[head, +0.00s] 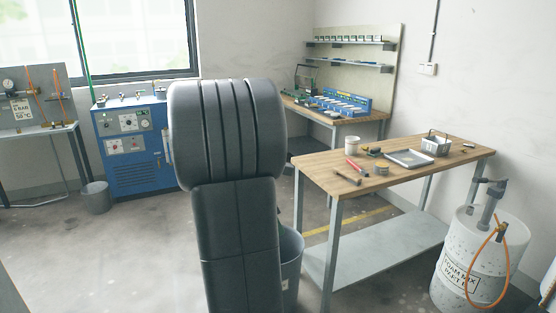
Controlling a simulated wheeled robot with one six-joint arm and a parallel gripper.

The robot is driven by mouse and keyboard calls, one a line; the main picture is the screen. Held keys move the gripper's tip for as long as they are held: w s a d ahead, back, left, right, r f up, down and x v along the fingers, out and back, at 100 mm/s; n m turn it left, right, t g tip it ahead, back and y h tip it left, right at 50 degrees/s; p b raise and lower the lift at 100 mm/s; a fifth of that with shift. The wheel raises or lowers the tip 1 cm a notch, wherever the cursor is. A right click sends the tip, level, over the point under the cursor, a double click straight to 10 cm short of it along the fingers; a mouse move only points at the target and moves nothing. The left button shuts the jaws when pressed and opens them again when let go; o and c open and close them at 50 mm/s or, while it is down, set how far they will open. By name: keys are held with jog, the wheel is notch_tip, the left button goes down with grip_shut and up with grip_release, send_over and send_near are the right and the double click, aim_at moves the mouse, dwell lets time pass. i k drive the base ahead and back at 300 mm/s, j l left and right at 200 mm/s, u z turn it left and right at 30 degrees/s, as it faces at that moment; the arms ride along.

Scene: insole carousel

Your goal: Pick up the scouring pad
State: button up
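I cannot single out the scouring pad for sure. A small yellowish and dark block (374,151) lies on the wooden workbench (322,172), behind a round tin, and may be it, but it is too small to tell. My gripper is not in view. A large dark part of my own arm stands in the middle of the picture, well left of the bench items, and hides part of the room behind it.
The bench also holds a white cup (365,141), red tool (351,163), wooden-handled tool (346,178), round tin (381,168), shallow tray (404,161) and metal basket (436,145). Open floor lies left.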

aim_at(374, 152)
jog(key=i+l+u, duration=0.2)
jog(key=i+l, duration=0.2)
jog(key=l, duration=0.25)
jog(key=i+l+u, duration=0.1)
jog(key=l, duration=0.25)
jog(key=i+l+u, duration=0.15)
jog(key=l, duration=0.25)
jog(key=i+l+u, duration=0.1)
jog(key=i+l, duration=0.15)
jog(key=i+l+u, duration=0.1)
jog(key=l, duration=0.4)
jog(key=i+l, duration=0.15)
jog(key=l, duration=0.25)
jog(key=i+l, duration=0.15)
jog(key=l, duration=0.3)
jog(key=i+l, duration=0.1)
jog(key=l, duration=0.3)
jog(key=i+l, duration=0.15)
jog(key=l, duration=0.25)
jog(key=i+l, duration=0.15)
jog(key=l, duration=0.3)
jog(key=i+l, duration=0.15)
jog(key=l, duration=0.25)
